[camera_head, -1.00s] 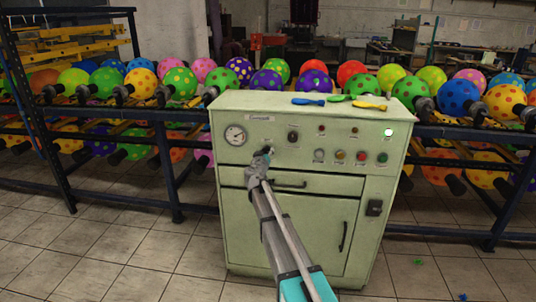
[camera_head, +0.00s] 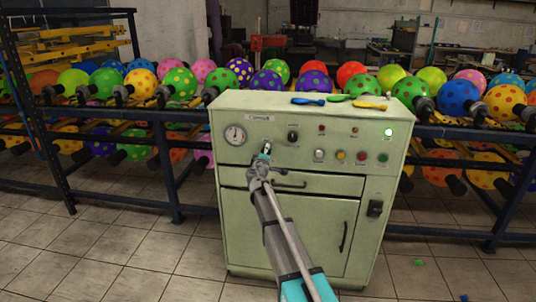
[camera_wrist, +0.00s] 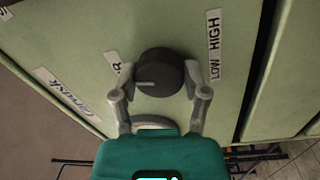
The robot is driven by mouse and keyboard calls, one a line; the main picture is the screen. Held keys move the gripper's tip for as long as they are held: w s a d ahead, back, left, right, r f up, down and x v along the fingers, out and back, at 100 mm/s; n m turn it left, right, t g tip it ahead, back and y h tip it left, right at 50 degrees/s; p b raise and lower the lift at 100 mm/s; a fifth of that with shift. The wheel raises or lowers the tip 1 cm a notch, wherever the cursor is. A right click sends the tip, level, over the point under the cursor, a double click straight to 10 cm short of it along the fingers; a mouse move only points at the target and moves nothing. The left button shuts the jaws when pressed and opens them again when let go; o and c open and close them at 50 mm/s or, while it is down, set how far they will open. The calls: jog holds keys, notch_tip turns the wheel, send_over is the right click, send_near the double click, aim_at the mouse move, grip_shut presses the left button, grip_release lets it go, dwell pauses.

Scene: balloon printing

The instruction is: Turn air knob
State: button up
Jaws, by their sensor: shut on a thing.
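The air knob is a round dark knob (camera_wrist: 160,66) with a light pointer line on the pale green panel, in the wrist view. Its line points left in that view. A LOW/HIGH label (camera_wrist: 214,46) is to its right and a small partly covered label (camera_wrist: 115,66) to its left. My gripper (camera_wrist: 160,90) is shut on the knob, one finger on each side. In the head view my gripper (camera_head: 264,160) is at the cabinet front, below and right of the gauge, and largely hides the knob.
The green cabinet (camera_head: 290,230) carries a pressure gauge (camera_head: 235,135), another dark knob (camera_head: 293,136), a lit lamp (camera_head: 388,133) and several buttons. A drawer handle (camera_head: 291,184) is close to my gripper. Flat balloons (camera_head: 370,104) lie on top. Balloon racks (camera_head: 95,112) stand behind.

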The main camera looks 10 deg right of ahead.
jog(key=n, duration=0.4)
jog(key=shift+d+n, duration=0.15)
jog(key=shift+n, duration=0.25)
jog(key=n, duration=0.5)
jog(key=shift+y, duration=0.3)
jog(key=o, duration=1.1)
jog(key=shift+s, duration=0.2)
